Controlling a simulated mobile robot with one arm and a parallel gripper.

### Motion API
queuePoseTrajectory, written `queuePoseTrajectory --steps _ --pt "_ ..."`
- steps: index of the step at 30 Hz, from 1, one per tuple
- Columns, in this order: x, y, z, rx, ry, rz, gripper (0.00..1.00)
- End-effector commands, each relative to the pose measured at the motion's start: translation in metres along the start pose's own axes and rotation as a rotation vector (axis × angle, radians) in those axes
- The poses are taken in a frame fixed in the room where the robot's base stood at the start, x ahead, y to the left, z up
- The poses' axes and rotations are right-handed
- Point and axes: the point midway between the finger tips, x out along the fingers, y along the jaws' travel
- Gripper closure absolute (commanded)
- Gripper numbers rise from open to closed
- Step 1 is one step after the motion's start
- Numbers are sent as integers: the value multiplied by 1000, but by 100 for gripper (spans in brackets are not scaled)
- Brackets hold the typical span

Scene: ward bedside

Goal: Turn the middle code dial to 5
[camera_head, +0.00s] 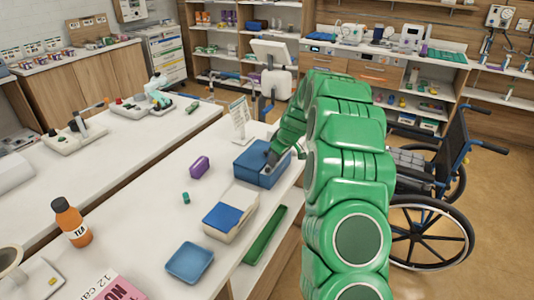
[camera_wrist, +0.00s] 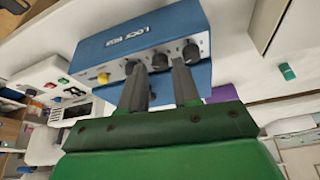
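A blue lock box (camera_wrist: 145,32) with "LOCK BOX" lettering fills the upper middle of the wrist view. Its front has a yellow button (camera_wrist: 103,78) and a row of three black dials. The middle dial (camera_wrist: 160,61) lies between the tips of my gripper (camera_wrist: 158,70). The fingers stand apart, one on each side of it; I see no clear contact. The right dial (camera_wrist: 190,53) is just beyond the right finger, and the left dial is partly behind the left finger. The dial numbers are not readable. The lock box (camera_head: 252,163) also shows in the head view, partly hidden by my arm.
A card stand (camera_head: 240,120) is behind the box. A white case with a blue top (camera_head: 224,216), a green tray (camera_head: 265,235) and a blue tray (camera_head: 190,262) are nearer. A purple object (camera_head: 200,167) is left. A wheelchair (camera_head: 430,235) is right of the counter.

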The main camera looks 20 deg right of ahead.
Motion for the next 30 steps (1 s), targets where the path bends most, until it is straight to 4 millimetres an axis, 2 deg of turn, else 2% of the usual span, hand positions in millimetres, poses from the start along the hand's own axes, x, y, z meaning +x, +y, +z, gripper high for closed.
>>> queuePoseTrajectory --steps 14,30 --pt "-70 0 0 2 1 2 68" --pt "-109 -72 -5 28 -120 -60 68"
